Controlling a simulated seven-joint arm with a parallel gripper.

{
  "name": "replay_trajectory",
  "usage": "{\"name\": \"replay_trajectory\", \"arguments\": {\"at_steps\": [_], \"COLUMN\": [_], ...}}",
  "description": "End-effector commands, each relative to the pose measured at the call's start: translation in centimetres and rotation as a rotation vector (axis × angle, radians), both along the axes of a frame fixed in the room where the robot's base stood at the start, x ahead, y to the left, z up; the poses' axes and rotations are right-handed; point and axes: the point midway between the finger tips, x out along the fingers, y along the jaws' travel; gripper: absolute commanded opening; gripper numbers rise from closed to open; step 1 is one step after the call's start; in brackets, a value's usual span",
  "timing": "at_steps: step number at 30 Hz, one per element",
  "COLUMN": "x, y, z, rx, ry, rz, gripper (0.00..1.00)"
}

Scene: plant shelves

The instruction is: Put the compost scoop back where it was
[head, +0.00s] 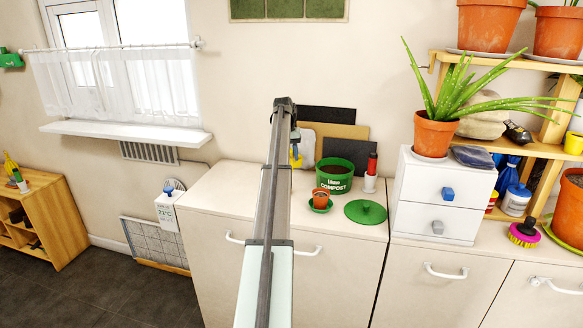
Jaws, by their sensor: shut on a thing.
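My gripper (295,142) is above the back left of the pale cabinet top, largely hidden behind my own arm. It is shut on a small yellow thing (297,161) that hangs below it, with a trace of blue. I take this to be the compost scoop, but its shape is mostly hidden. A green compost pot (334,184), open and full of dark soil, stands on the cabinet to the right of my gripper. Its green lid (366,212) lies flat in front of it, to the right.
A small terracotta pot on a green saucer (320,203) stands before the compost pot. A red-topped item in a white holder (371,172) is beside it. Dark and tan boards (345,131) lean on the wall. A white drawer unit (443,195) bearing an aloe stands right.

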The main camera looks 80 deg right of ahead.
Motion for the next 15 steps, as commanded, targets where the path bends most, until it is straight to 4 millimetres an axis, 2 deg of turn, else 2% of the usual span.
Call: {"name": "replay_trajectory", "arguments": {"at_steps": [15], "x": [0.0], "y": [0.0], "z": [-4.7], "rx": [0.0], "ry": [0.0], "rz": [0.0], "gripper": [0.0]}}
